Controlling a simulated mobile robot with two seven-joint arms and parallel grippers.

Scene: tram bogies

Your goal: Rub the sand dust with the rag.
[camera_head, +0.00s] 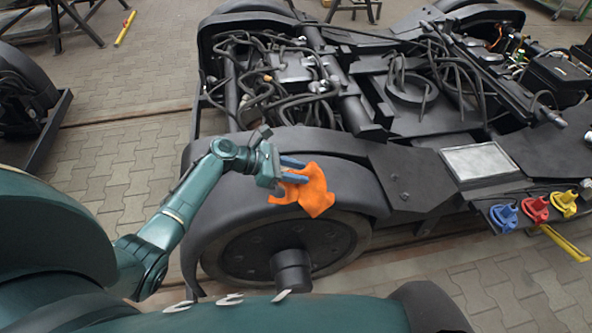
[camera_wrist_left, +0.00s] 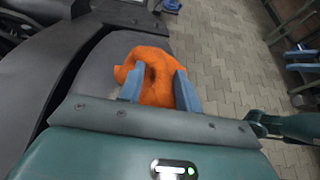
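The orange rag (camera_head: 314,192) is in my left gripper (camera_head: 291,171), whose blue fingers are on it. It hangs over the dark wheel fender (camera_head: 345,180); I cannot tell whether it touches the surface. In the left wrist view the rag (camera_wrist_left: 152,72) bunches up between the two fingers (camera_wrist_left: 158,90) and beyond them. A framed panel (camera_head: 480,160) to the right of the rag has a pale, speckled grey surface. This may be the sand dust, but I cannot tell for sure.
Blue (camera_head: 503,216), red (camera_head: 535,208) and yellow (camera_head: 564,203) handled parts sit along the frame's front edge at the right. The large wheel (camera_head: 275,250) is below the fender. Cables and hoses (camera_head: 275,85) crowd the bogie behind.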

